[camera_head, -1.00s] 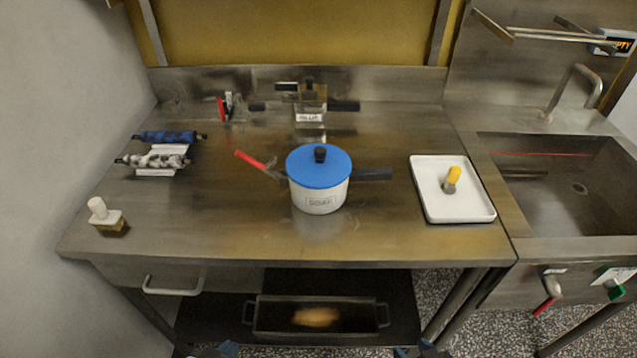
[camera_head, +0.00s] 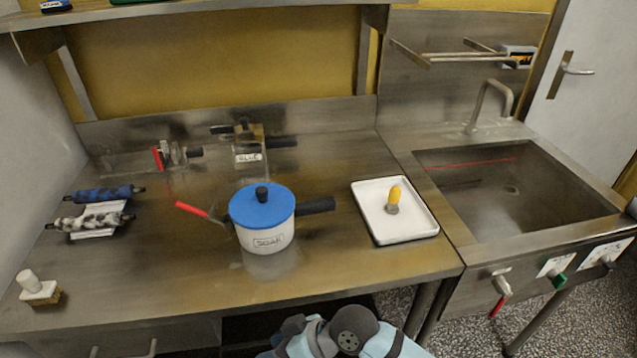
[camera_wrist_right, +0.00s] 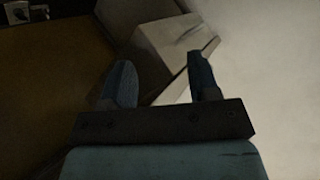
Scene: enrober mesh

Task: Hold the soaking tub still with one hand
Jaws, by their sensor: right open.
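The soaking tub (camera_head: 265,238) is a white pot labelled SOAK with a blue lid (camera_head: 262,206). It stands upright near the middle of the steel counter, with a black handle (camera_head: 316,206) pointing right and a red-handled tool (camera_head: 193,209) at its left side. In the right wrist view my right gripper (camera_wrist_right: 162,80) is open, its two fingers apart with nothing between them. In the head view part of my own arm shows at the bottom edge, below the counter front. No gripper touches the tub. My left gripper is not in view.
A white tray (camera_head: 411,234) with a yellow-handled tool (camera_head: 394,198) lies right of the tub. A sink (camera_head: 520,195) is further right. Two rollers (camera_head: 92,222) and a white-handled brush (camera_head: 37,288) are at the left. The counter in front of the tub is clear.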

